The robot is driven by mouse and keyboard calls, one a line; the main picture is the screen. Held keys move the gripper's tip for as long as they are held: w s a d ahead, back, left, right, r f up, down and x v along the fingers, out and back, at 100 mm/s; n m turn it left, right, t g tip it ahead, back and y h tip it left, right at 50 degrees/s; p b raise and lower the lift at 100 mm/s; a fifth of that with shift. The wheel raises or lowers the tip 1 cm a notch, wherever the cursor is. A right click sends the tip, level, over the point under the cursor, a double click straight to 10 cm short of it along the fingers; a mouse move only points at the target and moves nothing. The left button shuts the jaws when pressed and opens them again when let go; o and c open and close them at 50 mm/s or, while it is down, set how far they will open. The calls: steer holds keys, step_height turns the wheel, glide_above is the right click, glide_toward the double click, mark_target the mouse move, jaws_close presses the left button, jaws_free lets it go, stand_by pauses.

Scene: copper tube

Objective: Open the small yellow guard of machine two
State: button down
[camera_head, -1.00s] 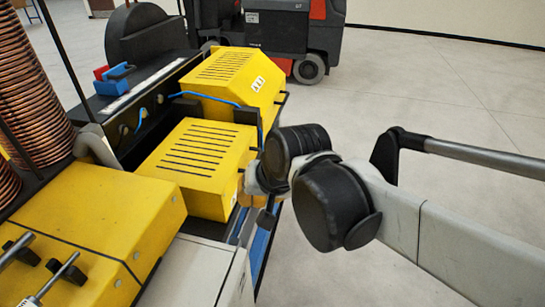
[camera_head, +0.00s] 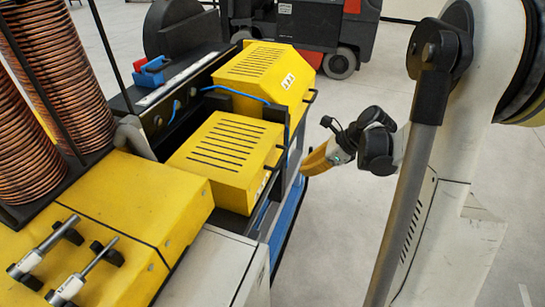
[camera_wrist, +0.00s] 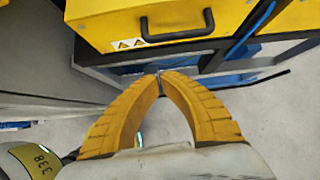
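Two yellow slotted guards sit on the machine; I cannot tell by marking which belongs to machine two. The nearer, smaller guard (camera_head: 228,142) looks down and shut. In the wrist view its front (camera_wrist: 105,22) bears a black handle (camera_wrist: 178,37) and warning stickers. The farther guard (camera_head: 262,66) also looks shut and shows at the wrist view's upper right (camera_wrist: 290,14). My gripper (camera_head: 304,172), with yellow fingers, is right of the nearer guard, apart from it. In the wrist view its fingertips (camera_wrist: 160,76) meet below the handle, with nothing between them.
A blue cable (camera_head: 235,93) runs between the guards. A black rail (camera_wrist: 255,80) juts out below the guards. A large yellow cover (camera_head: 110,215) and copper coils (camera_head: 65,75) stand at left. A forklift (camera_head: 310,30) is behind. Floor right of the machine is open.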

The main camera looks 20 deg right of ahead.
steer(key=b+x, duration=0.3)
steer(key=x, duration=0.7)
steer(key=r, duration=0.3)
steer(key=shift+w+a+r+m, duration=0.15)
steer(key=shift+w+r+m, duration=0.15)
steer(key=shift+w+r, duration=0.05)
